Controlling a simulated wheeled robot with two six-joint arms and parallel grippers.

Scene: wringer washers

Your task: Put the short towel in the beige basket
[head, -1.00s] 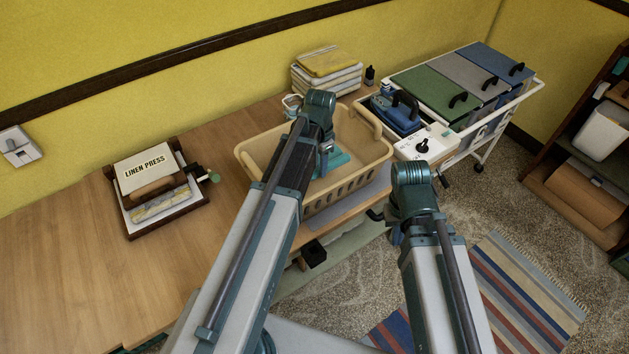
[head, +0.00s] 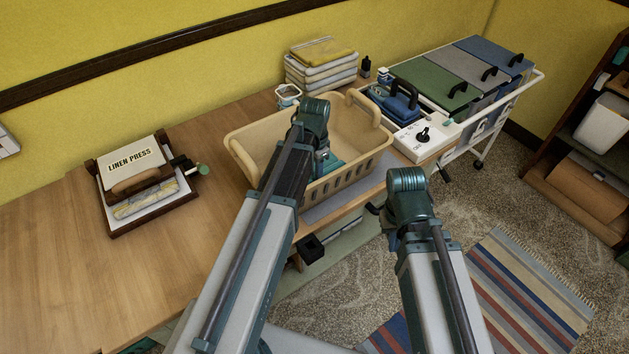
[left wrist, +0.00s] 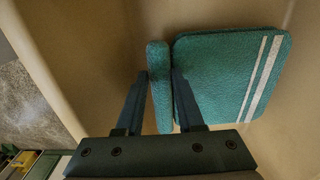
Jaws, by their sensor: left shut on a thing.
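The beige basket (head: 240,146) stands on the wooden table, with a handle at each end. In the head view a little teal towel (head: 332,164) shows beside my left wrist, within the basket walls. I cannot tell whether it touches the basket floor. My right arm hangs right of the basket; its fingertips are hidden.
A linen press (head: 145,185) is on the table left of the basket. Stacked folded towels (head: 320,68) and a small cup (head: 288,95) stand behind it. A blue iron-like item (head: 397,100), a white control panel (head: 425,138) and a lidded cart (head: 480,72) are at right.

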